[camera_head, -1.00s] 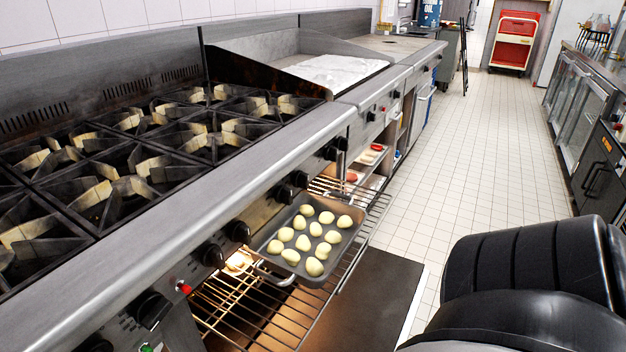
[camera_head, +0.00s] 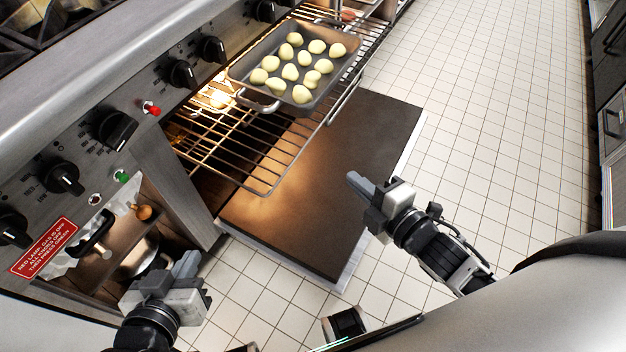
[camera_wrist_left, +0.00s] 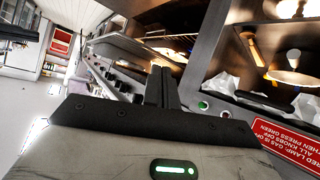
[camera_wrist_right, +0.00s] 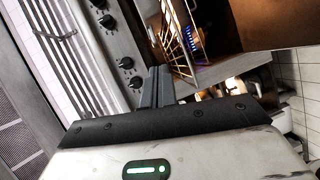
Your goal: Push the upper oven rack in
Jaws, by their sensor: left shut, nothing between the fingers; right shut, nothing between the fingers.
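The upper oven rack (camera_head: 258,168) is a wire rack sticking out of the lit oven, above the open oven door (camera_head: 335,190). A grey roasting pan (camera_head: 243,72) with several pale round pieces rests on its farther part. My left gripper (camera_head: 188,266) is shut and empty at the lower left, in front of the open shelf left of the oven and apart from the rack. My right gripper (camera_head: 353,180) is shut and empty. In the head view it shows over the door's outer right part, to the right of the rack's front edge and apart from it.
Control knobs (camera_head: 115,128) line the stove front above the oven. A shelf holding a pot (camera_head: 140,252) and utensils is at the lower left. The tiled floor (camera_head: 480,120) is clear to the right. A counter (camera_head: 608,110) stands at the far right.

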